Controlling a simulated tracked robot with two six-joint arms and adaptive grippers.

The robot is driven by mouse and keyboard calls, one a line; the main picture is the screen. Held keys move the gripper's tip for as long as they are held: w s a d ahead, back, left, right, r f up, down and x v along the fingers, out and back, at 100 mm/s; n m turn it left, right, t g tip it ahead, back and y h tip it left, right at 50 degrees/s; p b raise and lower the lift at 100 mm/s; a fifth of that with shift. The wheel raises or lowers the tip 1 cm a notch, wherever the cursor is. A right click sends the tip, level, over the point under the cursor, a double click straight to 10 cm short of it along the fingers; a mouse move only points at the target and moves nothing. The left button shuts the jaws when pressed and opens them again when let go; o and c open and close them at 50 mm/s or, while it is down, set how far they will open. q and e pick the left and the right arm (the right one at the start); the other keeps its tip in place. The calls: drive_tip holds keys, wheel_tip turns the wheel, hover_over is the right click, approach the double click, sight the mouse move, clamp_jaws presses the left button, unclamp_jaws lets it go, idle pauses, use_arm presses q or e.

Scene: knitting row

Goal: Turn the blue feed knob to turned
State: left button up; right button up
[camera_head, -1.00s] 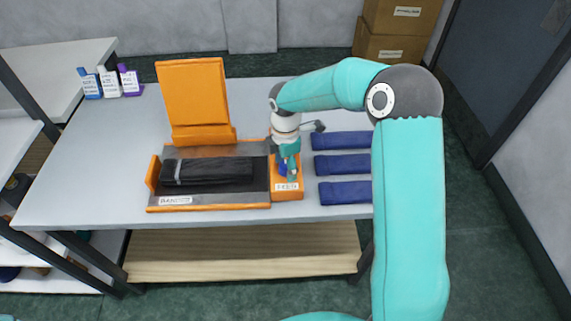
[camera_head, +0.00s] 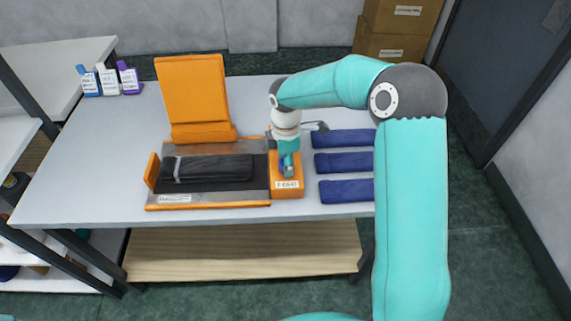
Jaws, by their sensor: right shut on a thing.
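The blue feed knob (camera_head: 281,164) sits on the orange feed box (camera_head: 288,191) at the right end of the machine. Only a small part of it shows; my right gripper covers the rest. My right gripper (camera_head: 288,171) points down over the box and is shut on the knob. The knob's exact angle cannot be told. My left gripper is not in view.
The machine bed (camera_head: 215,191) holds a dark folded fabric roll (camera_head: 207,168), with a raised orange panel (camera_head: 194,95) behind. Several blue folded pieces (camera_head: 345,162) lie right of the box. Bottles (camera_head: 108,80) stand at the back left. The table's left part is clear.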

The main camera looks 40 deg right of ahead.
drive_tip(key=m+b, duration=0.1)
drive_tip(key=m, duration=0.2)
drive_tip(key=shift+m+b, duration=0.3)
drive_tip(key=m+b, duration=0.1)
drive_tip(key=m, duration=0.3)
drive_tip(key=shift+m+b, duration=0.3)
drive_tip(key=shift+b, duration=0.05)
drive_tip(key=m+b, duration=0.1)
drive_tip(key=m, duration=0.3)
drive_tip(key=shift+r+m+b, duration=0.1)
drive_tip(key=shift+m+b, duration=0.5)
drive_tip(key=shift+m, duration=1.1)
drive_tip(key=o, duration=1.1)
wheel_tip(320, 180, up, 12)
drive_tip(key=shift+f, duration=0.1)
